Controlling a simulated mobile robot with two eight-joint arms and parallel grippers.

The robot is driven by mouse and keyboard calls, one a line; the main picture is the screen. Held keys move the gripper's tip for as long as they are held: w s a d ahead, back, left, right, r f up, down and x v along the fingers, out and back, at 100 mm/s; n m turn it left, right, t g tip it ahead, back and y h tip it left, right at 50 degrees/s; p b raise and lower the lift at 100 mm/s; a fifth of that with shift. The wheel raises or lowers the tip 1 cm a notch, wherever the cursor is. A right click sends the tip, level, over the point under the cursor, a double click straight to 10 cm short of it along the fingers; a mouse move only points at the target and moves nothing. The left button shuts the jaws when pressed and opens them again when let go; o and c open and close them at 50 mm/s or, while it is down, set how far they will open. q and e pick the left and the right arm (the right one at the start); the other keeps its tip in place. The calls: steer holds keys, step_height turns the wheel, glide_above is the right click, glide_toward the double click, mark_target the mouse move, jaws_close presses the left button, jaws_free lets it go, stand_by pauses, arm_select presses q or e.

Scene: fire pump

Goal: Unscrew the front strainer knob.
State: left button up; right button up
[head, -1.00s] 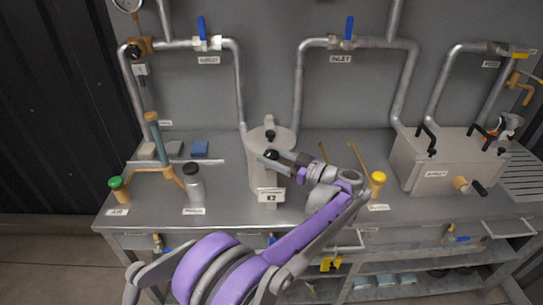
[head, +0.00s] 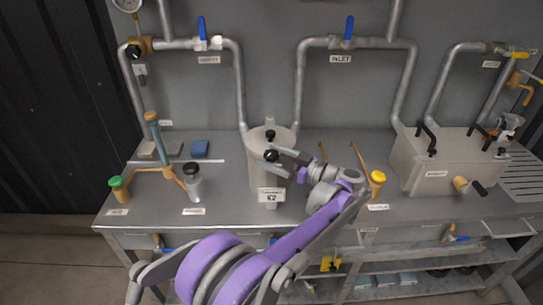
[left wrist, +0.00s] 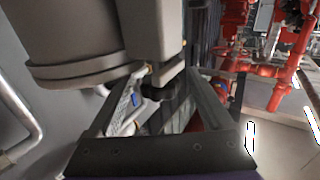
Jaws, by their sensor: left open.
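The strainer (head: 258,178) is a light grey upright cylinder with a label on its front, standing mid-bench. The front strainer knob (head: 271,156) is round and black, high on its front side. A second black knob (head: 270,134) sits on top at the back. My left gripper (head: 276,158) is open, with one finger above and one below the front knob. In the left wrist view, a dark knob (left wrist: 158,92) shows between the spread fingers under a grey block of the strainer; I cannot tell whether they touch it. My right gripper is not in view.
A grey box (head: 435,165) with black handles stands on the right. A yellow-capped bottle (head: 377,182) is right of my gripper. A black-capped bottle (head: 193,182) and a green-capped one (head: 119,188) stand left. Pipes with blue-handled valves run along the wall behind.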

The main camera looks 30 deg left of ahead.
arm_select(q)
steer(key=d, duration=1)
steer(key=shift+s+d, duration=0.15)
steer(key=shift+d, duration=0.25)
